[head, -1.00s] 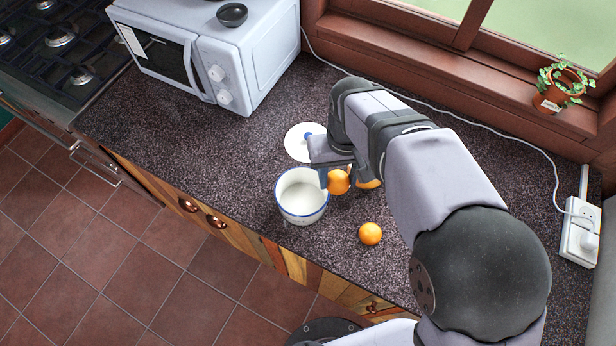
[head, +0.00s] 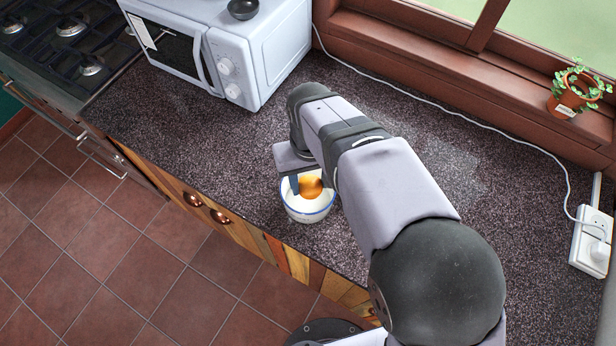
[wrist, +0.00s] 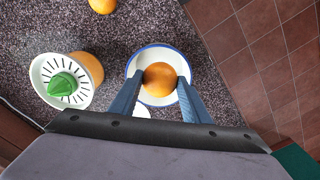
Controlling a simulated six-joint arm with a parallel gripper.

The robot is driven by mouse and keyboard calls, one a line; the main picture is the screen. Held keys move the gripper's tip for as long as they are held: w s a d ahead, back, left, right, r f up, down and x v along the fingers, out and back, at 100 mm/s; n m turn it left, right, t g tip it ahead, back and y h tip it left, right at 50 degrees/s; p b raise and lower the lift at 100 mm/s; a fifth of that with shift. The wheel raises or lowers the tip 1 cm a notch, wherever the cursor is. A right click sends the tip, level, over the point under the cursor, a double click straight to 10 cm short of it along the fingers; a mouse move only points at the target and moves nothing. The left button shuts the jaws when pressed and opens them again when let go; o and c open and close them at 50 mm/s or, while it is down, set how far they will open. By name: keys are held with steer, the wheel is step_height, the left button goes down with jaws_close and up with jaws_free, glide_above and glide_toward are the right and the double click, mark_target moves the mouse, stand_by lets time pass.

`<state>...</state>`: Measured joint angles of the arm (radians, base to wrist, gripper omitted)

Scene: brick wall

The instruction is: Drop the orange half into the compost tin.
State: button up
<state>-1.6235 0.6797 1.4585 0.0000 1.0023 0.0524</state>
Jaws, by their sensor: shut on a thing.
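The compost tin is a white round tin with a blue rim (head: 310,217) on the dark speckled counter; its mouth also shows in the wrist view (wrist: 151,56). My gripper (wrist: 160,77) is shut on the orange half (wrist: 159,84), one blue-grey finger on each side. In the head view, the orange half (head: 310,187) shows its rounded peel and is over the tin's mouth. How high it is above the rim is hard to tell. My arm hides the counter to the right of the tin.
In the wrist view, a juicer with a green cone (wrist: 61,84) stands left of the tin, and another orange (wrist: 102,5) lies at the top edge. A white microwave (head: 262,50) stands behind. The counter left of the tin is clear.

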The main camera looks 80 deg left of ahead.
steer(key=shift+f+b, duration=1.25)
steer(key=shift+f, duration=0.7)
steer(key=o, duration=1.3)
steer(key=shift+c, duration=0.2)
steer(key=shift+r, duration=0.15)
steer(key=shift+a+r, duration=0.1)
steer(key=shift+r, duration=0.25)
steer(key=shift+r+b, duration=1.2)
steer(key=shift+r, duration=2.05)
